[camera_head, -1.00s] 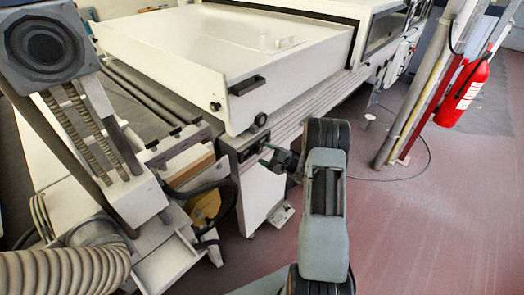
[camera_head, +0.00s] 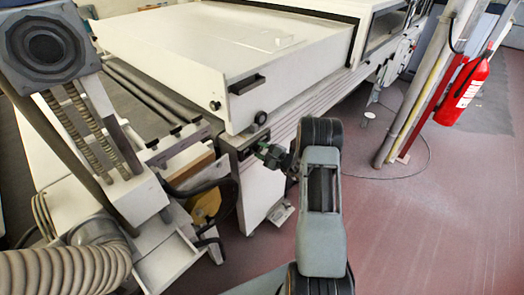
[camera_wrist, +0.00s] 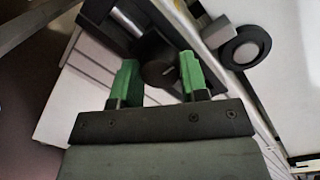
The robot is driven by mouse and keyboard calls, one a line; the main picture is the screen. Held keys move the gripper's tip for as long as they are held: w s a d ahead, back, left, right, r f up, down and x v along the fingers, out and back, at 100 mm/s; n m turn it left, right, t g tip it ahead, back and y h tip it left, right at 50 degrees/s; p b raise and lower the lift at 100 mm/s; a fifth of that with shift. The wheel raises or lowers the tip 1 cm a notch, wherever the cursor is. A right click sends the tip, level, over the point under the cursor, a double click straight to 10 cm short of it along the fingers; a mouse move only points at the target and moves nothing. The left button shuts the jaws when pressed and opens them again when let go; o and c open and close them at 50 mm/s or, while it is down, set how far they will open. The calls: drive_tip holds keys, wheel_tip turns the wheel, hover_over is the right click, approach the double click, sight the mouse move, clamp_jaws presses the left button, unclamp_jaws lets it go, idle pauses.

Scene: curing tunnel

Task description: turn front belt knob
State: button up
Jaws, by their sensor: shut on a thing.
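The front belt knob (camera_wrist: 158,73) is a dark round knob on the dark front panel of the white machine. In the wrist view it sits between the two green fingers of my gripper (camera_wrist: 158,80), which is shut on it. The left finger shows a small visual gap to the knob's edge. In the head view my gripper (camera_head: 269,154) reaches the small dark control panel (camera_head: 250,145) under the machine's corner. There the fingers hide the knob.
Another round black knob (camera_wrist: 245,47) lies close to the right of my gripper; it also shows in the head view (camera_head: 260,118). A black handle (camera_head: 246,84) is above it. A red fire extinguisher (camera_head: 464,93) hangs by poles at right. Reddish floor (camera_head: 410,230) is clear at right.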

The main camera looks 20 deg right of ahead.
drive_tip(key=shift+c, duration=1.1)
drive_tip(key=shift+f+b, duration=0.1)
drive_tip(key=shift+b, duration=0.2)
drive_tip(key=shift+m, duration=0.5)
drive_tip(key=m+b, duration=0.2)
drive_tip(key=m, duration=0.1)
drive_tip(key=shift+m+t+b, duration=0.4)
drive_tip(key=shift+m+b, duration=0.25)
drive_tip(key=shift+m, duration=1.25)
drive_tip(key=shift+d, duration=0.1)
drive_tip(key=o, duration=0.9)
